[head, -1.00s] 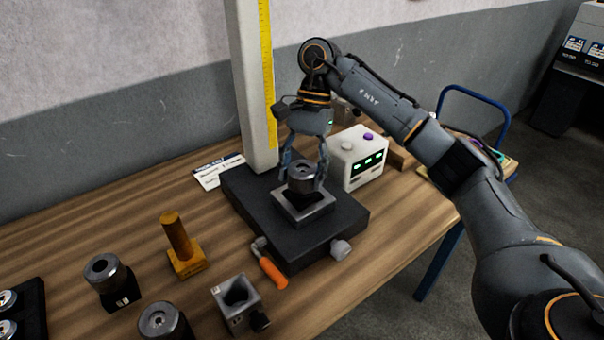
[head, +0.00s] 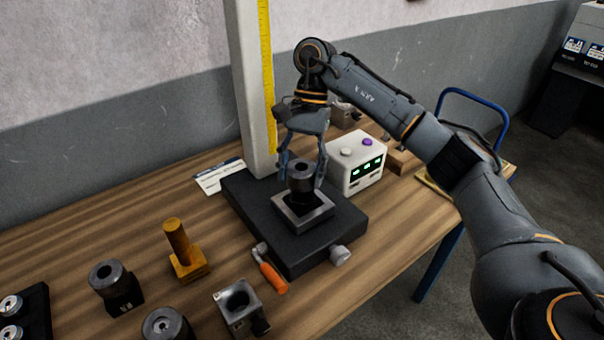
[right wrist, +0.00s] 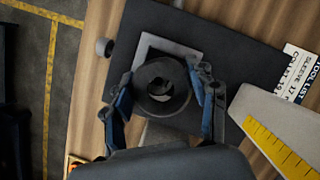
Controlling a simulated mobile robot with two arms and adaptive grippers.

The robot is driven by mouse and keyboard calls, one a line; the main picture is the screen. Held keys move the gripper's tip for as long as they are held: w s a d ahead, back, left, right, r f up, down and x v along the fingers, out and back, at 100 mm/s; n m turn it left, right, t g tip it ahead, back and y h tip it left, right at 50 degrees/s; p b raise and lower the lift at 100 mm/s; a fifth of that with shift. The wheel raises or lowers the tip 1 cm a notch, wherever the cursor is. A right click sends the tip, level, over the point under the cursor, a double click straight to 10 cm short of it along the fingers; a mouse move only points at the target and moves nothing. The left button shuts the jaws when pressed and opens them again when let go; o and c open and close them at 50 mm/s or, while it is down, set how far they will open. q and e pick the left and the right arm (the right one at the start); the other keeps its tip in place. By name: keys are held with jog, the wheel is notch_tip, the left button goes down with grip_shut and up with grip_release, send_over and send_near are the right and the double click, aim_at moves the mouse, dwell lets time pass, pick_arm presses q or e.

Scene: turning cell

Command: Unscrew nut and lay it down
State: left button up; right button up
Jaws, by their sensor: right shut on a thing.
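The nut (head: 302,169) is a dark round collar with a hole in its top. It is upright above the square steel block (head: 318,215), which sits on the black base plate (head: 262,221). My right gripper (head: 302,179) reaches down from above with one finger on each side of the nut and is shut on it. In the right wrist view the nut (right wrist: 147,76) lies between the two fingers of the gripper (right wrist: 165,92), over the pale square block (right wrist: 185,52). Whether its thread is still engaged is hidden. My left gripper is not in view.
A tall column (head: 249,90) with a yellow scale rises close behind the gripper. A white box (head: 357,163) with green displays stands right of the plate.

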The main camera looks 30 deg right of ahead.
aim_at(297, 174)
jog(key=shift+w+r, duration=0.15)
jog(key=shift+w, duration=0.05)
jog(key=shift+s+r+p, duration=0.15)
jog(key=shift+r+p, duration=2.05)
jog(key=shift+r, duration=0.3)
